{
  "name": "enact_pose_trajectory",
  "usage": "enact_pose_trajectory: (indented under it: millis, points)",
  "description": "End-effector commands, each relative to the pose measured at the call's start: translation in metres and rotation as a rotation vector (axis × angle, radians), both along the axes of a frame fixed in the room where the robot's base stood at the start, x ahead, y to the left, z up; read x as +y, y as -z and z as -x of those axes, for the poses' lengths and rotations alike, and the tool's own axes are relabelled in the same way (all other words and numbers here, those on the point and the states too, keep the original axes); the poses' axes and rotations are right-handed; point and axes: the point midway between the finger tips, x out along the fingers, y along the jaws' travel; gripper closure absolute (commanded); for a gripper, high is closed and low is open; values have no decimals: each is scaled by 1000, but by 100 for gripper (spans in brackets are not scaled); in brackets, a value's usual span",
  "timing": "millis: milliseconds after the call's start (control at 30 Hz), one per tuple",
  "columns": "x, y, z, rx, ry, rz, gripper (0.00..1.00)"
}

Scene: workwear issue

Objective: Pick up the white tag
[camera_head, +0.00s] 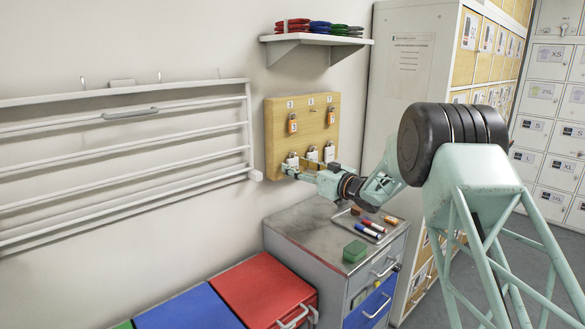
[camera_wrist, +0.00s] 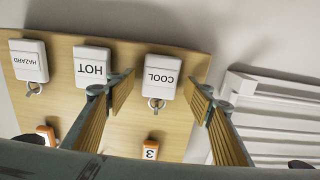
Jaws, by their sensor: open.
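Three white tags hang on a wooden board (camera_head: 312,132) on the wall. In the wrist view, which sees the board upside down, they read COOL (camera_wrist: 160,76), HOT (camera_wrist: 92,66) and HAZARD (camera_wrist: 28,60). Each has a metal ring. My gripper (camera_wrist: 160,90) is open, its ribbed fingers on either side of the COOL tag, with gaps between. The left finger in that view reaches close to the HOT tag's edge; whether they touch I cannot tell. In the head view my gripper (camera_head: 292,170) is at the board's lower left, partly covering the leftmost white tag (camera_head: 292,159).
Orange tags (camera_head: 292,123) hang higher on the board; one marked 3 (camera_wrist: 150,149) shows in the wrist view. A white wall rack (camera_head: 250,125) stands close left of the board.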

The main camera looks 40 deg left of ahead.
Motion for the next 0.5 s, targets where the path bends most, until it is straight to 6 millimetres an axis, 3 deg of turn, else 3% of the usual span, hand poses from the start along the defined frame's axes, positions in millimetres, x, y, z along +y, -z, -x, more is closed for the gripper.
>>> enact_pose_trajectory:
  millis: [300, 500]
  points:
    - [0, 0, 0, 0, 0, 0, 52]
    - [0, 0, 0, 0, 0, 0, 70]
